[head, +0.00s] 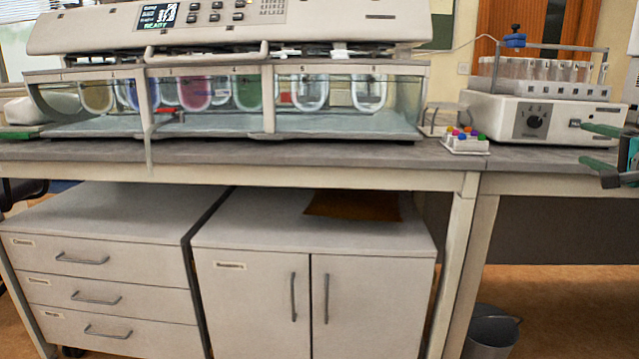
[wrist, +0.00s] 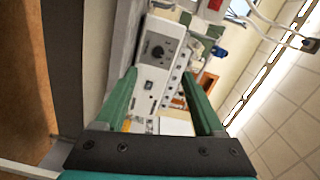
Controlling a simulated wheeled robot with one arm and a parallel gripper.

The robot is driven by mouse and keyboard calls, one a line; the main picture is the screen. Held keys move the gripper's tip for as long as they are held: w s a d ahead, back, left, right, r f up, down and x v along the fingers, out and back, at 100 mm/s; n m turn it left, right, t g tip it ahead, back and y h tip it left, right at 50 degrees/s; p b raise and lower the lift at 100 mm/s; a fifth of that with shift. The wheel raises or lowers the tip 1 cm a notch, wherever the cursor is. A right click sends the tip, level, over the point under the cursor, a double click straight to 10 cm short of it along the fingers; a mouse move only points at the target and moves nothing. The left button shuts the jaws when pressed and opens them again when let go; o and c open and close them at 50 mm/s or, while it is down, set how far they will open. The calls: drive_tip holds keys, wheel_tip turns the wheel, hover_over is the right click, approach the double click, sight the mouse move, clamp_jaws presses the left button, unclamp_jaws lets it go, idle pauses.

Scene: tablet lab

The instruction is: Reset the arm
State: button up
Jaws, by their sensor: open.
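My gripper (head: 597,147) is at the right edge of the head view, with its green fingers apart, in front of the white machine with a dial. In the wrist view my gripper (wrist: 160,98) shows two green fingers spread wide with nothing held between them. The wrist view is turned on its side. Most of my arm is outside the head view.
A dissolution tester (head: 230,30) with several vessels stands on the long bench (head: 300,152). The white dial machine (head: 535,118) carries a tube rack (head: 540,75). A small rack of coloured caps (head: 466,140) sits between them. Cabinets (head: 315,260) and a bucket (head: 490,332) stand below.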

drive_tip(key=a+f+n+g+y, duration=0.2)
drive_tip(key=a+f+n+y, duration=0.15)
drive_tip(key=a, duration=0.85)
drive_tip(key=a+f+n+g+y, duration=0.2)
drive_tip(key=a+n, duration=0.2)
drive_tip(key=a, duration=0.7)
drive_tip(key=s+a+f+n+g+y, duration=0.1)
drive_tip(key=s+a+f+n+g, duration=0.2)
drive_tip(key=a, duration=0.4)
drive_tip(key=s+a+f+n+g, duration=0.1)
drive_tip(key=s+a+f+g, duration=0.15)
drive_tip(key=a+f, duration=0.4)
drive_tip(key=s+a+f+n+g+h, duration=0.1)
drive_tip(key=s+a+f+n+g, duration=0.4)
drive_tip(key=s+f, duration=0.6)
drive_tip(key=s+d+f+g+h, duration=0.2)
drive_tip(key=s+f, duration=0.3)
drive_tip(key=s, duration=0.6)
drive_tip(key=s+d+f+g+h, duration=0.2)
drive_tip(key=s+f, duration=0.4)
drive_tip(key=s, duration=0.5)
drive_tip(key=shift+d+g+h, duration=0.2)
drive_tip(key=shift+g+h, duration=0.25)
drive_tip(key=shift+g, duration=0.1)
drive_tip(key=shift+w, duration=0.1)
